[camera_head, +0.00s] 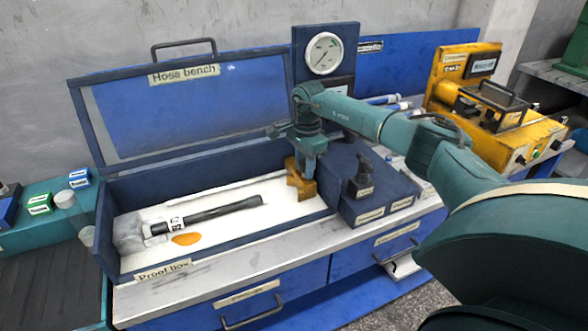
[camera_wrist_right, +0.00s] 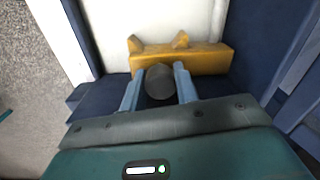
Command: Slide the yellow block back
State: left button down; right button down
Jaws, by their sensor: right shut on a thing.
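The yellow block (camera_head: 301,186) stands at the right end of the open proof box (camera_head: 186,262), beside the dark blue housing. In the right wrist view it is a yellow bar (camera_wrist_right: 196,60) with two raised tips. My right gripper (camera_head: 306,158) points down at the block from above. In the right wrist view its two fingers (camera_wrist_right: 158,88) are closed on a dark grey round knob (camera_wrist_right: 160,82) against the yellow block. Whether the knob is fixed to the block is hard to tell. My left gripper is not in view.
A black hose (camera_head: 215,211) and an orange patch (camera_head: 186,239) lie on the box's white floor. The raised lid (camera_head: 185,110) stands behind. The gauge panel (camera_head: 324,54) stands behind my gripper. The dark blue housing (camera_head: 368,201) is just right of the block.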

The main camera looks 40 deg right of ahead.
jog(key=shift+d, duration=0.3)
jog(key=c, duration=1.1)
grip_release()
jog(key=shift+o, duration=0.2)
jog(key=shift+r, duration=0.35)
notch_tip(320, 180, up, 12)
jog(key=shift+s+r+b, duration=0.25)
jog(key=shift+s+b, duration=0.05)
jog(key=shift+a, duration=0.1)
